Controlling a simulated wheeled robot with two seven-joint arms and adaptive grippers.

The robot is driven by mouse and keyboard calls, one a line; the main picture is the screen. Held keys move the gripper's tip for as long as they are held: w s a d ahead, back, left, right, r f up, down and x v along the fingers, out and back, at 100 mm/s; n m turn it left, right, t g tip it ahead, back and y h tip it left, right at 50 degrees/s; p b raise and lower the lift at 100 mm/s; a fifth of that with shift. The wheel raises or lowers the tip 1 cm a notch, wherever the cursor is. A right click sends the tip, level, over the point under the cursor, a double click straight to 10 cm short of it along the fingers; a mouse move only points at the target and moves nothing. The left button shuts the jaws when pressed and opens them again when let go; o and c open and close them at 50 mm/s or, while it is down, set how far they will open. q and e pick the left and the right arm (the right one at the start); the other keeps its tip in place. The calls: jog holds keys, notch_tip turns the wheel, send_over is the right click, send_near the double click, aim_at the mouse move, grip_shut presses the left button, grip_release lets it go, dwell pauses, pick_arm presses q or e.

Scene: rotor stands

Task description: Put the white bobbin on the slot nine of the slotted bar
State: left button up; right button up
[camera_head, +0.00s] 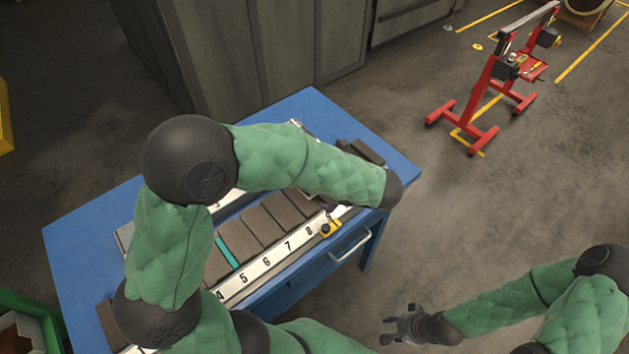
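The slotted bar (262,265) lies along the blue table, with the printed numbers 4 to 8 readable on its white front strip. The place of slot nine, past the 8, is partly covered by my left arm. I cannot make out a white bobbin; it may be hidden behind that arm. My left arm arches over the table and its dark end is over the table's right side. I cannot see my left gripper's fingers. My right gripper (384,331) is over the floor in front of the table, its fingers apart and empty.
The blue table (82,232) has a drawer handle at its front right. A yellow clamp with a black knob (328,229) sits near the 8. Brown blocks (262,224) and a teal strip (228,249) lie behind the numbers. A red stand (500,85) is far right; floor between is clear.

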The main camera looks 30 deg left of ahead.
pick_arm(q)
jog(key=shift+v, duration=1.5)
pick_arm(e)
jog(key=shift+r, duration=0.35)
